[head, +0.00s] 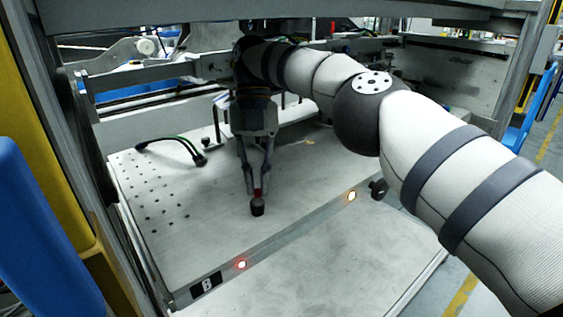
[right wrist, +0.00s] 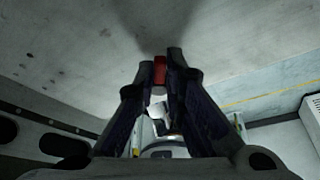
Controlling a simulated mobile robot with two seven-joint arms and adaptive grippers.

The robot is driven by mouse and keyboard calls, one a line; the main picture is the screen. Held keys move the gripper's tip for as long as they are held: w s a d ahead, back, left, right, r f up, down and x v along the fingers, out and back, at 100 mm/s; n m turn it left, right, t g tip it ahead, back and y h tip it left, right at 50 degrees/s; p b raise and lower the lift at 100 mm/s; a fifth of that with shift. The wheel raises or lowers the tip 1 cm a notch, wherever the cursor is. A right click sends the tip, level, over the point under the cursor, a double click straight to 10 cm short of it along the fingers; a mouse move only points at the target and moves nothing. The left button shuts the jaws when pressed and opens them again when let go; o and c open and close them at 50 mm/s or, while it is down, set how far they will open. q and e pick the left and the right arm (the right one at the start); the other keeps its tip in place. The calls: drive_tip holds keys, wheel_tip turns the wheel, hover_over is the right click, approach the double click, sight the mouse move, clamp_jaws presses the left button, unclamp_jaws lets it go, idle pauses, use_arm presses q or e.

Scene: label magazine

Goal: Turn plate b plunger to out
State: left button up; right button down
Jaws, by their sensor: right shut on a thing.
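Plate B (head: 180,215) is a flat grey metal plate with a "B" label (head: 206,284) on its front edge. The plunger (head: 257,208) has a black knob near the plate's front edge, with a red part (head: 258,192) just above it. My right gripper (head: 258,186) points down over the plunger, its fingertips closed on the red part. In the right wrist view the red part (right wrist: 159,70) sits between the two fingertips (right wrist: 160,62). Which way the plunger is turned I cannot tell. My left gripper is not in view.
A red light (head: 241,264) and an amber light (head: 351,196) glow on the front rail. A second black knob (head: 378,188) is at the rail's right end. Frame posts stand on both sides.

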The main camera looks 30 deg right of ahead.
drive_tip(key=shift+d, duration=0.15)
drive_tip(key=c, duration=1.7)
unclamp_jaws()
